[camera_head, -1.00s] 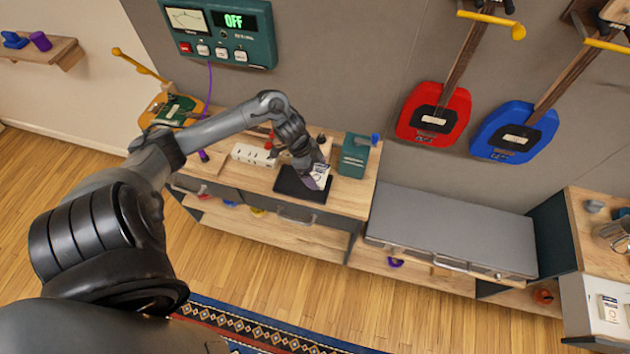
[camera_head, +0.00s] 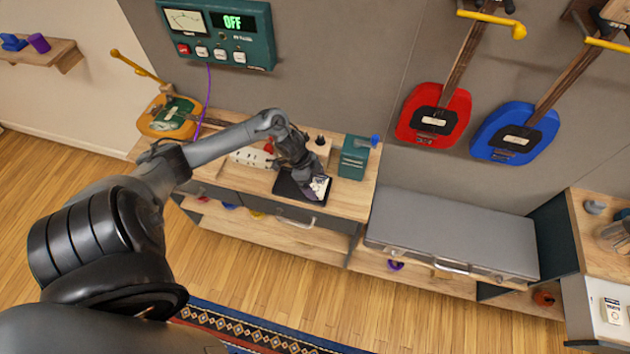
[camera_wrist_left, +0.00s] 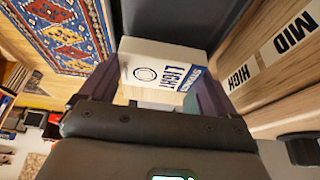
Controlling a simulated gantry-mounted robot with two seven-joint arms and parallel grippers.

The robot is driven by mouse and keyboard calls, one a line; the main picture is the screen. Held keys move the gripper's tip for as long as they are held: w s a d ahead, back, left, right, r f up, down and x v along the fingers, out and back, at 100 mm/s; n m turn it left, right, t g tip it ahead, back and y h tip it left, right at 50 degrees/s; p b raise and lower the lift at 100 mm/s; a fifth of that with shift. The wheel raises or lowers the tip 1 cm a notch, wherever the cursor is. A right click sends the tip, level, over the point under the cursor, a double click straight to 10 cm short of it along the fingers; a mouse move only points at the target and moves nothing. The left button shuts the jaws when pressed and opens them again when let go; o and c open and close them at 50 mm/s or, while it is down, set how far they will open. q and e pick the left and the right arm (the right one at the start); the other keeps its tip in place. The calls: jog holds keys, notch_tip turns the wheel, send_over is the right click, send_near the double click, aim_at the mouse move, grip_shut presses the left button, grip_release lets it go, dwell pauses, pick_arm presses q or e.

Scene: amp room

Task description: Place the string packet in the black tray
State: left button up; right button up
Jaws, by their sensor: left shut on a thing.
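The string packet (camera_head: 321,185) is a small white box with dark print. The wrist view shows it (camera_wrist_left: 158,68) with "LIGHT" lettering and a blue band. My left gripper (camera_head: 314,184) is shut on it, with a finger on each side in the wrist view (camera_wrist_left: 155,88). The black tray (camera_head: 286,187) lies flat on the wooden bench, and the packet is over its right part. I cannot tell whether the packet touches the tray. The gripper and forearm hide part of the tray. My right gripper is in neither view.
A green box (camera_head: 354,157) with a blue knob stands close right of the tray. A white power strip (camera_head: 250,157) lies behind it to the left. An orange guitar-like instrument (camera_head: 168,116) is at the bench's left end. A grey case (camera_head: 450,232) stands to the right.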

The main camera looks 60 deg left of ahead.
pick_arm(q)
jog(key=shift+s+f, duration=0.1)
jog(key=shift+f, duration=0.4)
jog(key=o, duration=0.8)
jog(key=shift+a, duration=0.1)
jog(key=shift+c, duration=0.2)
